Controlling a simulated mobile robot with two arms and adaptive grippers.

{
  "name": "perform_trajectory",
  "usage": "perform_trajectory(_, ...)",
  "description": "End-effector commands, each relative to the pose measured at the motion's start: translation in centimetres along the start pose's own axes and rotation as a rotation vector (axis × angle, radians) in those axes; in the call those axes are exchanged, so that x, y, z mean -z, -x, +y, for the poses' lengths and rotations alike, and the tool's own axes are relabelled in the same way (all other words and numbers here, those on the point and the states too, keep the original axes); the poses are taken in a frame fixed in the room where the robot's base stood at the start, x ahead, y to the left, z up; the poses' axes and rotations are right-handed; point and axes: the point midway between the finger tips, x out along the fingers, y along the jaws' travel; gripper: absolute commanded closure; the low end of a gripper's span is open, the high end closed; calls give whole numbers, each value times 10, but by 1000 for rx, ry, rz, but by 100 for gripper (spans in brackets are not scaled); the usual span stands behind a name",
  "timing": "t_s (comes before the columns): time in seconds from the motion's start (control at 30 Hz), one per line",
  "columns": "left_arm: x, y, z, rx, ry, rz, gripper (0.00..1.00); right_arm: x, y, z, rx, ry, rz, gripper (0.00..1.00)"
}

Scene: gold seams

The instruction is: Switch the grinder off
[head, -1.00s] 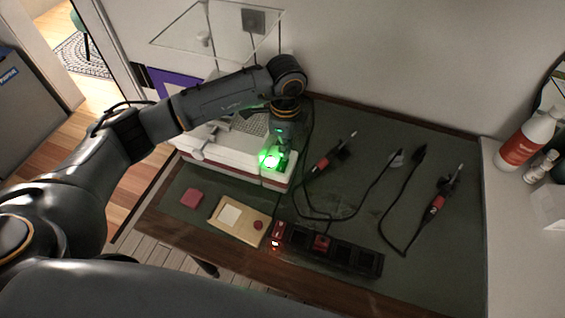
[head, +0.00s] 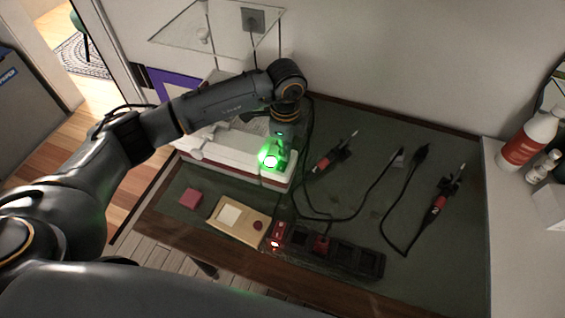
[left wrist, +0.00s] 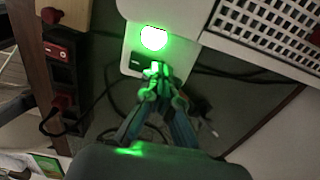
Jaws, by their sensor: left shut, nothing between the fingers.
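The grinder (head: 235,164) is a white machine with a red band, under a clear hood at the back left of the bench. Its round green lamp (head: 270,161) glows at its front right corner; the lamp also shows lit in the left wrist view (left wrist: 154,38). Beside the lamp is a small dark switch (left wrist: 136,61), partly covered by my fingers. My left gripper (head: 281,155) is shut and empty, pointing down at this corner. In the left wrist view its fingertips (left wrist: 157,72) are at the switch; I cannot tell whether they touch it.
A black power strip (head: 345,256) with a lit red switch lies at the front edge. A beige box (head: 238,219) and a pink block (head: 190,198) lie to its left. Corded tools (head: 332,160) lie right of the grinder. A bottle (head: 527,138) stands far right.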

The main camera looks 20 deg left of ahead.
Motion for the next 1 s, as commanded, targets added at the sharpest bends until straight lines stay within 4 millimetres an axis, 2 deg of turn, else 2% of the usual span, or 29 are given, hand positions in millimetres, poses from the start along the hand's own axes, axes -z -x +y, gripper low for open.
perform_trajectory(0.37, 0, -4, 0, 0, 0, 0, 100, 0, -3, 0, 0, 0, 0, 100)
perform_trajectory(0.77, 0, 9, 0, 0, 0, 1, 100, 1, 8, 0, 0, 0, 0, 100)
perform_trajectory(1.0, 0, 10, 0, 0, 0, 0, 100, 1, 8, 0, 0, 0, 0, 100)
